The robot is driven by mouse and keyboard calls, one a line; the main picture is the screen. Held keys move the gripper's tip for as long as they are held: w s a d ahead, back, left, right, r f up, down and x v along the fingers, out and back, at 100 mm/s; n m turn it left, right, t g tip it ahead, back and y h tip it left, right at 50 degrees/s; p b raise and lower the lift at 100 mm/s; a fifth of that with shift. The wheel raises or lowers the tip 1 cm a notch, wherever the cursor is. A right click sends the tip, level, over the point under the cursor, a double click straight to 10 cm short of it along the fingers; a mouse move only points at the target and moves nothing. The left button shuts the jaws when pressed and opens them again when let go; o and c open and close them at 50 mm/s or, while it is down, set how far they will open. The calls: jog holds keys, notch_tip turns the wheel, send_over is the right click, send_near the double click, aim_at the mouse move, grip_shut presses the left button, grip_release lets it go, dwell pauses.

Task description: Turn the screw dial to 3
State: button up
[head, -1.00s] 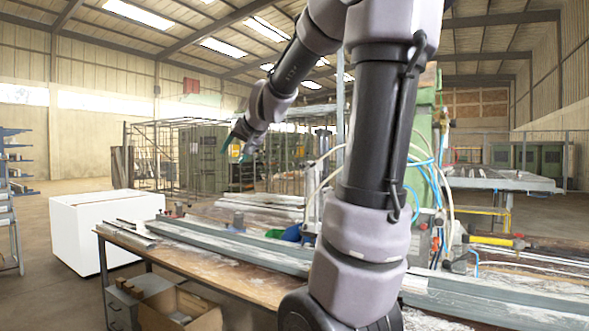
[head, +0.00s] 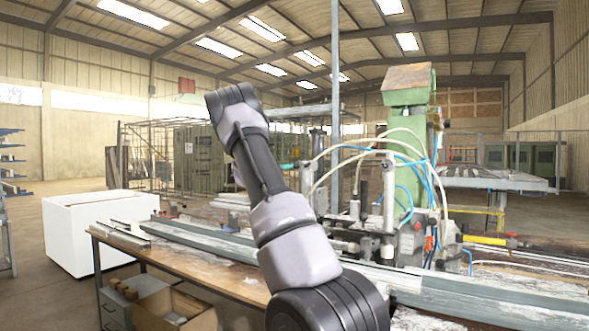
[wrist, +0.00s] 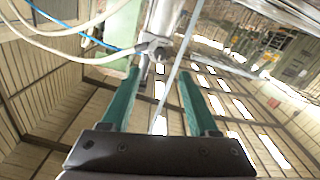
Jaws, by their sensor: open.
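The clamp machine (head: 385,215) stands on the bench right of my arm, with white and blue hoses and metal cylinders. My gripper (wrist: 159,73) is open, its two green fingers apart with nothing held between them. In the head view only a small teal fingertip (head: 287,166) shows past my arm, left of the clamp machine. In the wrist view a grey metal cylinder with a rounded end (wrist: 157,50) lies beyond the fingertips, roughly in line with the gap. I cannot tell whether it is the screw dial, and no numbers are readable.
White hoses (wrist: 60,50) and a blue hose cross the upper left of the wrist view, near the left finger. Long grey profiles (head: 220,238) lie along the bench (head: 185,262). A white box (head: 75,235) stands on the floor at left.

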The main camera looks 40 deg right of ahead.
aim_at(296, 167)
jog(key=x, duration=0.9)
jog(key=shift+w+d, duration=0.15)
jog(key=shift+d, duration=0.25)
grip_shut()
